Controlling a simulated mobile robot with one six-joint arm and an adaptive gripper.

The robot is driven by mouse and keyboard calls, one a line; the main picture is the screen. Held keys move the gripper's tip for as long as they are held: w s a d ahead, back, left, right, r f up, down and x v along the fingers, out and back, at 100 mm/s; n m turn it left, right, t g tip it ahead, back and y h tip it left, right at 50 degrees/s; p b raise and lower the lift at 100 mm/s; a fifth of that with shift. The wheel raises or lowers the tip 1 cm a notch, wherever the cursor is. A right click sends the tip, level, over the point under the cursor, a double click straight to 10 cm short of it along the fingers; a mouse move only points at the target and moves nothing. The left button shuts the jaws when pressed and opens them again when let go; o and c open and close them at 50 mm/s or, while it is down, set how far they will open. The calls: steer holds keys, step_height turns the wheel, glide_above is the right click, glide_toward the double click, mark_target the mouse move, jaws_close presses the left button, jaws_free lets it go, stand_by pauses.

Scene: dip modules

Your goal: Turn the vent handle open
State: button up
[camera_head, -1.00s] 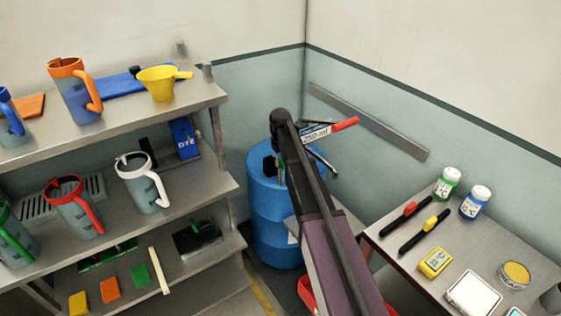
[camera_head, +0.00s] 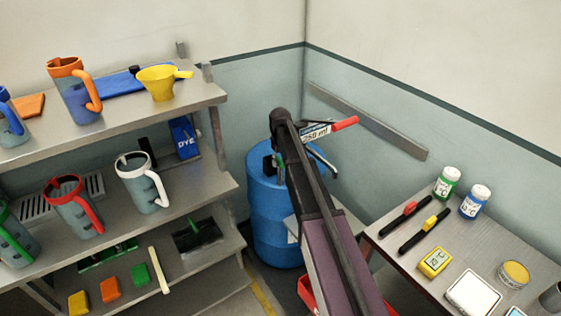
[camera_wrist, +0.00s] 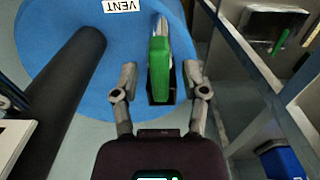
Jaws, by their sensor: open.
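The blue drum (camera_head: 272,215) stands in the corner, and its round top (camera_wrist: 60,50) fills much of the wrist view. A white VENT label (camera_wrist: 121,6) is on the drum top. My gripper (camera_wrist: 160,78) is open, with one finger on each side of the green handle and a visible gap on both sides. In the head view my arm hides part of the drum top; a bit of green shows beside it.
A thick dark cylinder (camera_wrist: 65,95) rises at the left of the wrist view. Shelves with jugs (camera_head: 145,185) stand left; a table (camera_head: 400,275) with bottles and tools stands right.

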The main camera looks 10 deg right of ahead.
mark_target(280, 159)
steer(key=shift+m, duration=0.4)
steer(key=m, duration=0.3)
steer(key=shift+m, duration=0.3)
steer(key=m, duration=0.8)
steer(key=shift+m, duration=0.4)
steer(key=m, duration=0.4)
steer(key=shift+r+m, duration=0.25)
steer(key=shift+m, duration=0.25)
step_height(280, 159, up, 14)
steer(key=f+p, duration=0.1)
steer(key=p, duration=1.3)
steer(key=s+f+n+b, duration=0.3)
steer(key=s+n, duration=0.1)
steer(key=s, duration=0.6)
steer(key=s+f+n+b, duration=0.4)
steer(key=s, duration=0.6)
steer(key=s+f+n+b, duration=0.3)
steer(key=s+n+b, duration=0.1)
steer(key=s, duration=0.6)
steer(key=shift+s+f+n, duration=0.2)
steer(key=shift+n, duration=0.4)
steer(key=shift+w, duration=0.1)
